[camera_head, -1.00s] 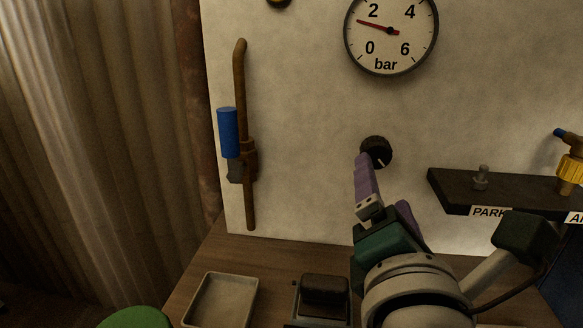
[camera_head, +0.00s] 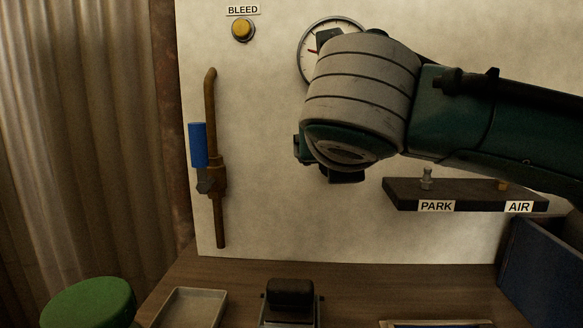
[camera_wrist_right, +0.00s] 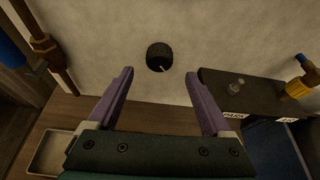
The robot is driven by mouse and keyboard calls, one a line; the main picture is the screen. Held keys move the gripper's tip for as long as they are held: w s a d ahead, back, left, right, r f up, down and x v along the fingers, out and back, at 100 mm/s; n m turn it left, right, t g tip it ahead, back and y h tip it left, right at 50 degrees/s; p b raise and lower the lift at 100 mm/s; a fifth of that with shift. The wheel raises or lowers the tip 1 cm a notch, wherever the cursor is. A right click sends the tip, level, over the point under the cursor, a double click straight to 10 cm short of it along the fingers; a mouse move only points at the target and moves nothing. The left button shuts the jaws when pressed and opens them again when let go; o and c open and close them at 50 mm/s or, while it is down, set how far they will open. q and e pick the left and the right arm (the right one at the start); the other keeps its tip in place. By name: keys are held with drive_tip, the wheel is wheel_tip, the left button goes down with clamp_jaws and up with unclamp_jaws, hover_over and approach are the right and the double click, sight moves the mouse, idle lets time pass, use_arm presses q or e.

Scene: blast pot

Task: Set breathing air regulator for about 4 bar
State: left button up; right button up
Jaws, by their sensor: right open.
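The black round regulator knob (camera_wrist_right: 159,56) with a white pointer mark is on the pale wall in the right wrist view. My right gripper (camera_wrist_right: 160,76) is open, its two purple fingers spread, with the knob ahead near the gap between the tips. No contact with the knob shows. In the head view my right arm hides the knob and most of the bar gauge (camera_head: 307,62). Only the gauge's left part shows, with a bit of red needle; its reading cannot be told. My left gripper is not in view.
A dark shelf (camera_head: 400,194) labelled PARK and AIR juts out at right, with a metal fitting (camera_head: 426,181) on it. A blue-handled valve (camera_head: 199,145) on a brown pipe is at left. A yellow BLEED button (camera_head: 243,29) is above. A tray (camera_head: 190,306) sits on the bench.

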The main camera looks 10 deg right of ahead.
drive_tip(key=b+x, duration=0.1)
drive_tip(key=x, duration=0.7)
drive_tip(key=shift+a+b, duration=0.1)
drive_tip(key=shift+b, duration=0.25)
clamp_jaws()
idle(0.4)
